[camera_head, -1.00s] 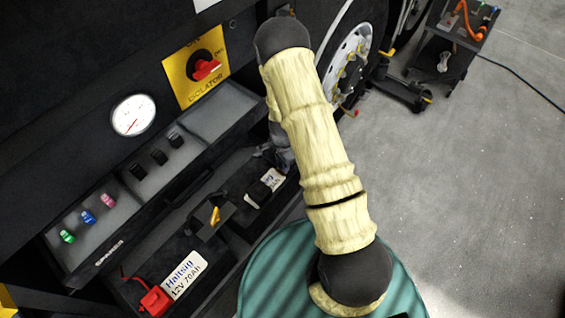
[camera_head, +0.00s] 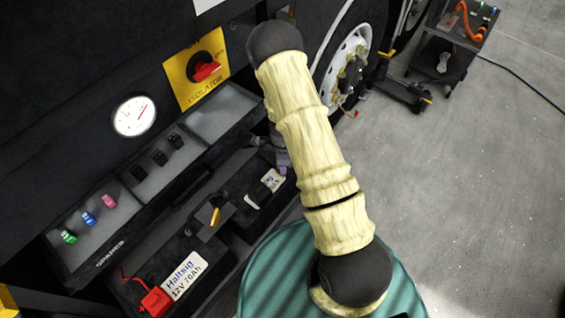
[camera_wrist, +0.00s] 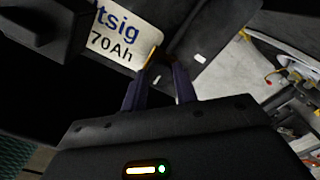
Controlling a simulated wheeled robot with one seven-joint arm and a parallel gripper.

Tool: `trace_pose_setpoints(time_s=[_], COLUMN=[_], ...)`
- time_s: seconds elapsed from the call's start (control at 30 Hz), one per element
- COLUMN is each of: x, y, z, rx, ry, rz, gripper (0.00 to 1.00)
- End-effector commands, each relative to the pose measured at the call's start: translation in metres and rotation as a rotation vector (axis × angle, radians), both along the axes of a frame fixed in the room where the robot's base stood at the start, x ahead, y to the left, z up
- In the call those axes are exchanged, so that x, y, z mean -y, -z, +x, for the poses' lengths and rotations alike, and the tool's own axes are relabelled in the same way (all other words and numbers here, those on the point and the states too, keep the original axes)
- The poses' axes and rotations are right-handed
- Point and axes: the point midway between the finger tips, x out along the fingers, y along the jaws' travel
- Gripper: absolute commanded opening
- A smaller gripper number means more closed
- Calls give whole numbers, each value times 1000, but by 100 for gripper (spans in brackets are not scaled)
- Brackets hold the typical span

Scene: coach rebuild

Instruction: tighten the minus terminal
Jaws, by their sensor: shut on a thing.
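My gripper (camera_wrist: 163,74) shows in the wrist view, its two dark fingers close around a small dark part beside a battery label (camera_wrist: 112,35). That part looks like the minus terminal's clamp, but it is too dark to be sure. A yellow-orange edge (camera_wrist: 151,57) shows by the left fingertip. In the head view my arm hides most of the gripper, which is over the far end of the battery tray. The near battery (camera_head: 182,275) has a red terminal cover (camera_head: 155,301). A second labelled battery (camera_head: 271,180) lies partly under my arm.
A spares tray (camera_head: 97,232) with coloured pieces runs above the batteries. A black bracket with a yellow lever (camera_head: 214,217) stands between them. A round gauge (camera_head: 133,117) and a yellow isolator panel (camera_head: 196,73) are on the wall. Open floor (camera_head: 470,190) lies right.

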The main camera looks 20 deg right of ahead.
Motion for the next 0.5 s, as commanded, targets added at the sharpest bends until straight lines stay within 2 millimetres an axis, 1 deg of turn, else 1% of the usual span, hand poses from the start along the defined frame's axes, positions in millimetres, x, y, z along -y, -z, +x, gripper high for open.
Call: trace_pose_setpoints(time_s=[0.2,0.23,0.3,0.33,0.5], x=[-1,-1,-1,-1,0], y=[-1,-1,-1,-1,0], z=[1,1,1,1,1], rx=[2,2,2,2,1], ry=[0,0,0,0,-1], rz=[2,2,2,2,1], gripper=[6,32,46,50,50])
